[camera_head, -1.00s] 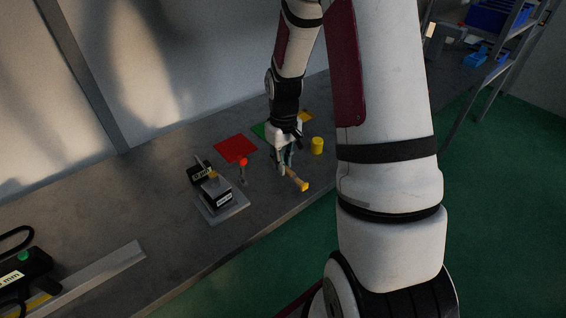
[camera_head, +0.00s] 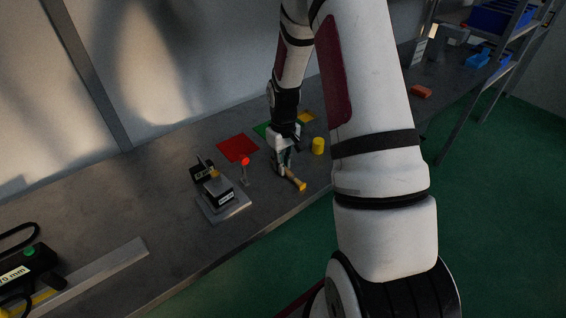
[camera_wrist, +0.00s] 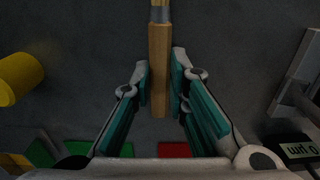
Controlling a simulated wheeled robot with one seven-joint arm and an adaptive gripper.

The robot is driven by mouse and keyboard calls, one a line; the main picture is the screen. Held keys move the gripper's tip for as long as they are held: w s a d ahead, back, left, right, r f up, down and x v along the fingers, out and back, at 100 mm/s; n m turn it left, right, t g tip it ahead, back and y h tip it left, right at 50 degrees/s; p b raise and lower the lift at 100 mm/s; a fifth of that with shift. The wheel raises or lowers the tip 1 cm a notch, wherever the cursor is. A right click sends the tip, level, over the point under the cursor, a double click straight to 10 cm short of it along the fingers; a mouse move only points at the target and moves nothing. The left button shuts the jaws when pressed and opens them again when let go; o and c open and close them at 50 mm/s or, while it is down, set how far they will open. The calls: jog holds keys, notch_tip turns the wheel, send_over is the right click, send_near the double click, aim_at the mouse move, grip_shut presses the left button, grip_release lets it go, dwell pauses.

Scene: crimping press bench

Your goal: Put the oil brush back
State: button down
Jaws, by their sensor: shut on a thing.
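The oil brush has a wooden handle (camera_wrist: 159,70) and a grey metal ferrule (camera_wrist: 161,13) at the top of the wrist view; its bristles are outside that view. In the head view the brush (camera_head: 296,183) points toward the bench's front edge, with a yellowish end. My gripper (camera_wrist: 161,78) is shut on the handle, one teal-padded finger on each side; it also shows in the head view (camera_head: 282,168), low over the bench. I cannot tell whether the brush touches the bench. A yellow cylinder (camera_head: 318,146) stands behind and right of the brush; it also shows in the wrist view (camera_wrist: 18,78).
A small press (camera_head: 221,196) on a metal plate stands left of my gripper, with a red-knobbed lever (camera_head: 245,162) beside it. Red (camera_head: 237,148), green (camera_head: 264,130) and yellow (camera_head: 307,117) patches lie behind. An orange block (camera_head: 421,91) lies farther right.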

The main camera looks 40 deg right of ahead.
jog(key=c, duration=1.6)
grip_release()
jog(key=shift+o, duration=0.2)
jog(key=s+a+r+t+b, duration=0.1)
jog(key=a+r, duration=0.1)
jog(key=r, duration=0.8)
jog(key=s+a+r, duration=0.1)
jog(key=a+r, duration=0.2)
jog(key=r, duration=0.7)
jog(key=s+a+r+t, duration=0.2)
jog(key=s+a+r, duration=0.4)
jog(key=s, duration=0.3)
jog(key=s+a+r+t, duration=0.2)
jog(key=s+a+r, duration=0.4)
jog(key=s, duration=0.3)
jog(key=shift+s+a, duration=0.35)
jog(key=shift+a, duration=0.1)
